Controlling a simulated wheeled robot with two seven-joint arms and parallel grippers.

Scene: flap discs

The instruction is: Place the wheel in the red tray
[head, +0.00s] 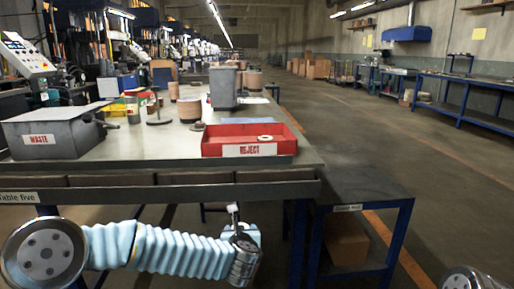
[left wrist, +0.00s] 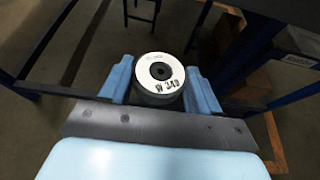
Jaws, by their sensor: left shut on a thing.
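The wheel (left wrist: 146,72) shows in the left wrist view as a round piece with a white face, a dark centre hole and dark markings. My left gripper (left wrist: 163,86) is shut on it, with a light-blue finger on each side. In the head view my left gripper (head: 238,216) is low in front of the table, below its top. The wheel is too small there to make out clearly. The red tray (head: 225,147), labelled REJECT, sits on the table's near right part, above and beyond the gripper. A small pale disc (head: 265,138) shows at the tray. My right gripper is out of view.
A grey WASTE box (head: 40,125) stands at the table's left. A grey bin (head: 223,88) and several cylinders stand behind the tray. The table's front edge (head: 170,194) lies between gripper and tray. A lower dark side table (head: 355,184) stands at the right.

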